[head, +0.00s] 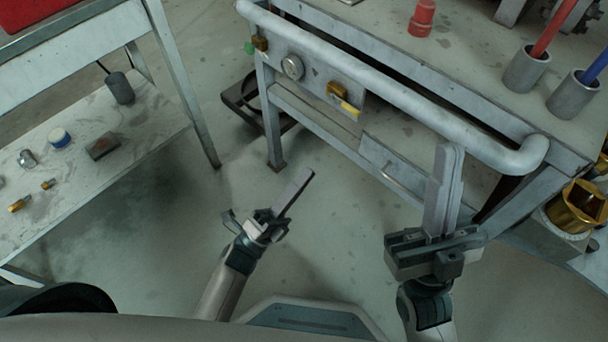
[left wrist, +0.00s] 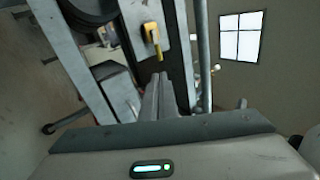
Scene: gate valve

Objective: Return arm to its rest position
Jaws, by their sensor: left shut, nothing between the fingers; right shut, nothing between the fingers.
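My left gripper (head: 297,188) is low in the middle of the head view, over the floor and apart from the workbench. Its fingers are shut with nothing between them and point up and to the right. In the left wrist view its closed fingers (left wrist: 161,92) point towards a yellow-handled valve (left wrist: 152,38), without visible contact. My right gripper (head: 447,170) is at the right of the head view, fingers upright, shut and empty. Its fingertips overlap the bench's pipe rail in the picture; I cannot tell the gap.
The workbench's grey pipe rail (head: 385,85) runs diagonally ahead. Its front carries a gauge (head: 292,67) and a yellow-handled valve (head: 345,100). A large brass nut (head: 577,207) sits at the right. A shelf cart (head: 95,165) stands at the left. Floor between is clear.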

